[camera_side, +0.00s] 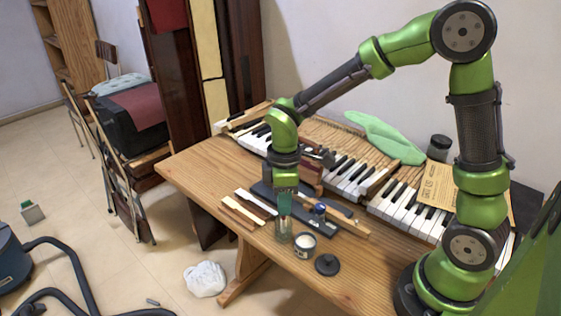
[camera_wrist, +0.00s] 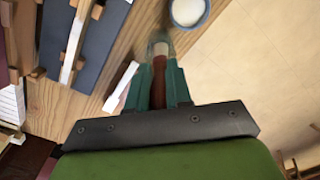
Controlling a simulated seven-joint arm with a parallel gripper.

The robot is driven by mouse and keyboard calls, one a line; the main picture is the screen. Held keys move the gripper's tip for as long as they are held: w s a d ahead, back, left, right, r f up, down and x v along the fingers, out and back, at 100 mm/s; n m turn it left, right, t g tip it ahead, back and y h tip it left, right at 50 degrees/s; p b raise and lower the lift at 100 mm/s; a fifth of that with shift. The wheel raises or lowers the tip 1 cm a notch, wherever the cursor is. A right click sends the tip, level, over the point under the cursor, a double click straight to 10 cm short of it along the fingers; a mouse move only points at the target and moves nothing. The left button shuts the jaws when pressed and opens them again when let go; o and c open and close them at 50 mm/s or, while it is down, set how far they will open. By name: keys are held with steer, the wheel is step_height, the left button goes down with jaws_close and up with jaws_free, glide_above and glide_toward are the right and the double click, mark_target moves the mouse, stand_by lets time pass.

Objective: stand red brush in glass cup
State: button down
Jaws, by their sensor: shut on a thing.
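My gripper (camera_side: 284,208) points down over the near part of the wooden table. In the wrist view my gripper (camera_wrist: 160,82) is shut on the red brush (camera_wrist: 159,72), whose red-brown handle runs between the teal fingers. The pale far end of the brush lines up with the small clear glass cup (camera_wrist: 152,38), and the two overlap in this view. In the side view the glass cup (camera_side: 284,232) is faint, right below my fingertips. I cannot tell how deep the brush's end is inside it. The brush is mostly hidden by the fingers in the side view.
A small jar with white contents (camera_side: 304,246) stands close beside the cup, with a dark round lid (camera_side: 327,264) nearby. A dark tray (camera_side: 265,192) and loose wooden key pieces (camera_side: 242,212) lie behind and left. The piano keyboard (camera_side: 405,212) runs along the back.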

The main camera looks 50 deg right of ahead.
steer(key=c, duration=1)
jaws_free()
steer(key=shift+o, duration=0.2)
step_height(320, 180, up, 17)
steer(key=shift+f, duration=0.1)
steer(key=s+d+f+m+t+y, duration=0.1)
steer(key=s+d+m+t+y, duration=0.1)
steer(key=s+m+t, duration=0.5)
steer(key=s+m, duration=0.5)
steer(key=m, duration=0.1)
steer(key=shift+f, duration=0.25)
